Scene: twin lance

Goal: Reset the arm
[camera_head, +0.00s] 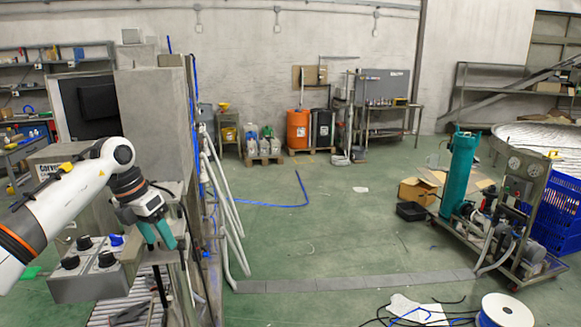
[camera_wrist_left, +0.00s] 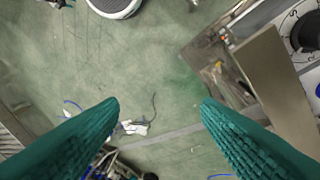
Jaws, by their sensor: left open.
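My left arm (camera_head: 70,198), white with orange bands, reaches in from the left in the head view. Its left gripper (camera_head: 160,242) has teal fingers and hangs fingers-down beside the grey control box (camera_head: 92,283) with black knobs. In the left wrist view the two ribbed teal fingers (camera_wrist_left: 160,104) stand wide apart with nothing between them, only floor far below. My right arm and right gripper are not in view.
A blue knob (camera_head: 117,240) sits on the control box, close left of the gripper. A knob panel (camera_wrist_left: 304,35) shows at the wrist view's upper right. Pale pipes (camera_head: 228,190) stand right of the gripper. The green floor (camera_head: 320,230) in the middle is mostly clear; a wheeled pump cart (camera_head: 500,235) stands right.

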